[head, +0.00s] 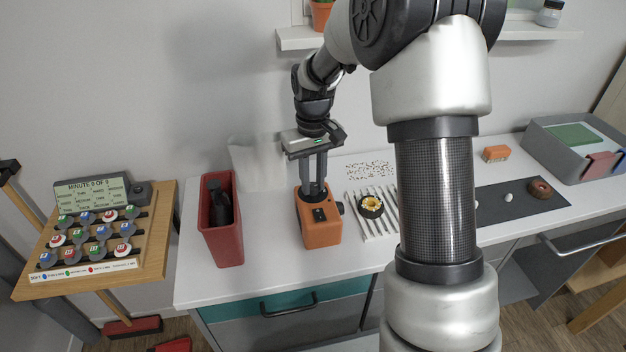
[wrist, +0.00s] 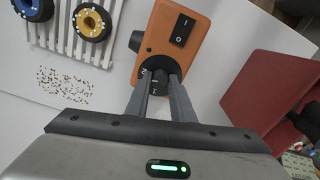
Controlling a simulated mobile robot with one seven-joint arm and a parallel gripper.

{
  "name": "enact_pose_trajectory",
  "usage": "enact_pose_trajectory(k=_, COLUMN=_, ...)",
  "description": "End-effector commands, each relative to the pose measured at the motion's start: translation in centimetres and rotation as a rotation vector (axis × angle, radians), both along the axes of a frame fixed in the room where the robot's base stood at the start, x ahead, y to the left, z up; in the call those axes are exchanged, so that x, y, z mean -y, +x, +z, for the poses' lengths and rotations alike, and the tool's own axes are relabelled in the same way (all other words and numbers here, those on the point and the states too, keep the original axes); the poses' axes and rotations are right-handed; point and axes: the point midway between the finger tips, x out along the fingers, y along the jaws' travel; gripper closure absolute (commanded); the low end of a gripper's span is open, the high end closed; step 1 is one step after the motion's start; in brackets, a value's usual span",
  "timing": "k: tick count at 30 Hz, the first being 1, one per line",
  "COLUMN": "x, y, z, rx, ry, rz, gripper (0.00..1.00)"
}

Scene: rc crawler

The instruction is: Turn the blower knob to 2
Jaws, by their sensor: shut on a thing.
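The blower is an orange box (head: 320,232) on the white counter, and it also shows in the wrist view (wrist: 168,22). A black I/O rocker switch (wrist: 182,29) is on its top face. A dark round knob (wrist: 157,65) is on the same face, with small white marks beside it. The mark that its pointer faces cannot be read. My gripper (wrist: 160,82) comes down from above and is shut on the knob, one finger on each side. In the head view my gripper (head: 313,192) covers the knob. A black round part (wrist: 136,41) sticks out of the blower's side.
A red bin (head: 221,240) stands close to the left of the blower. A white slatted rack (head: 380,228) with a yellow-and-black wheel (head: 370,205) is close on the right. Small bits (head: 370,169) lie behind it. A dark mat (head: 520,205) lies farther right.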

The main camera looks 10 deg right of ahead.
Motion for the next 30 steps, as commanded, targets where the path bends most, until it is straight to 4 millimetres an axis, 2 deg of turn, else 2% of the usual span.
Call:
enact_pose_trajectory(k=13, x=-0.04, y=0.09, z=0.06, rx=0.003, ry=0.001, rz=-0.212, gripper=1.00)
enact_pose_trajectory(k=30, x=-0.03, y=0.10, z=0.05, rx=0.003, ry=0.001, rz=-0.239, gripper=1.00)
